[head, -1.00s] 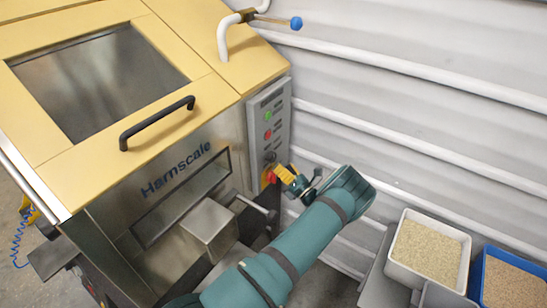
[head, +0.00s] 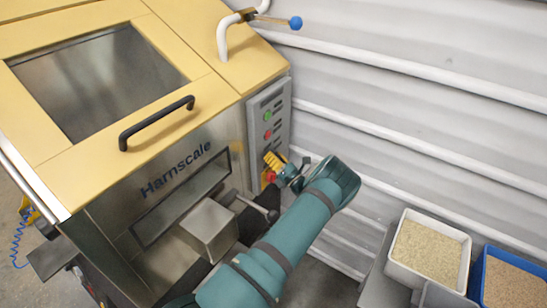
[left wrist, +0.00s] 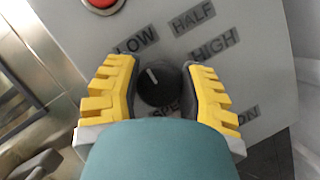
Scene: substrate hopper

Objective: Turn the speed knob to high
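The black speed knob (left wrist: 158,86) shows in the left wrist view on a grey panel, between the fingers. Its white pointer line points up and slightly left, toward the LOW label (left wrist: 135,40). The HALF label (left wrist: 193,20) and HIGH label (left wrist: 215,44) are to the right of LOW. My left gripper (left wrist: 160,88) is open, one yellow finger on each side of the knob; I cannot tell whether they touch it. In the head view the left gripper (head: 273,160) is at the lower part of the control panel (head: 268,110) and hides the knob. My right gripper is out of view.
A red button (left wrist: 103,3) sits above left of the knob. Green (head: 267,115) and red (head: 267,133) buttons are higher on the panel. A lever with a dark handle (head: 262,210) juts out below. A white bin (head: 428,248) and blue bin (head: 510,280) stand at right.

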